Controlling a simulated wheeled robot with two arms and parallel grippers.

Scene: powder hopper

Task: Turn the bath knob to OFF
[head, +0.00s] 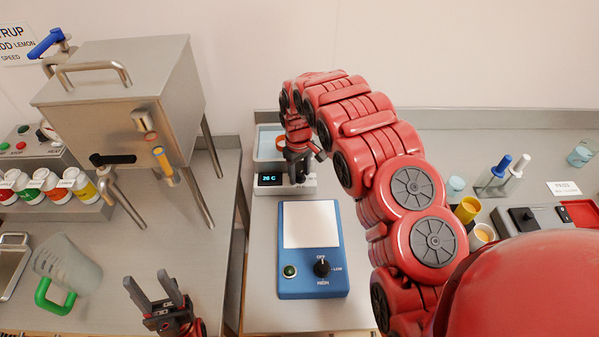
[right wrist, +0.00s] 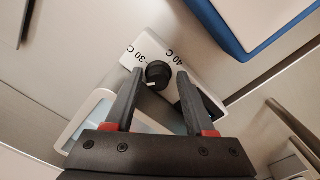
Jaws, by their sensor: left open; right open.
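The right wrist view shows the black bath knob (right wrist: 158,74) on a white face marked "30 C" and "40 C"; no OFF mark is visible. A pale pointer mark is at its lower left. My right gripper (head: 298,178) is open over the panel. In the right wrist view, its fingers (right wrist: 154,78) are on either side of the knob; I cannot tell whether they touch it. My left gripper (head: 148,279) is open and empty, low at left.
A blue device (head: 283,285) with a white plate and its own OFF/LOW/HIGH knob (head: 322,268) sits in front of the bath. A steel hopper (head: 120,90), a jug (head: 68,270) and bottles stand left. Cups and a dark instrument (head: 535,222) are right.

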